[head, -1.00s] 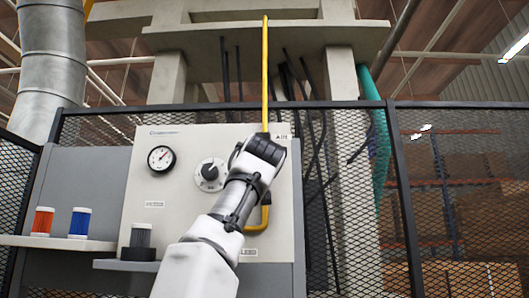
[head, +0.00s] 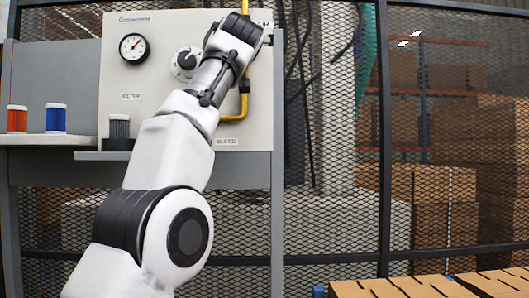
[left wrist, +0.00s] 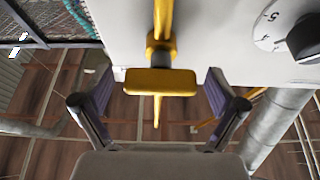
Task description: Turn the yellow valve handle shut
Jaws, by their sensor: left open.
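The yellow valve handle (left wrist: 160,82) is a short bar on the yellow pipe (left wrist: 163,18) in the left wrist view. It lies crosswise to the pipe, between the two spread fingers of my left gripper (left wrist: 158,92). The gripper is open, with a gap on each side of the handle. In the head view my wrist (head: 232,40) covers the handle and the fingers. The yellow pipe (head: 244,106) runs down the right side of the pale panel (head: 118,75) and bends left at the bottom. My right gripper is not in view.
The panel carries a gauge (head: 134,47) and a round dial (head: 186,61), which is close left of my wrist. Red (head: 17,119), blue (head: 56,118) and grey (head: 119,127) cylinders stand at left. A mesh fence (head: 330,200) and stacked boxes (head: 445,195) are at right.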

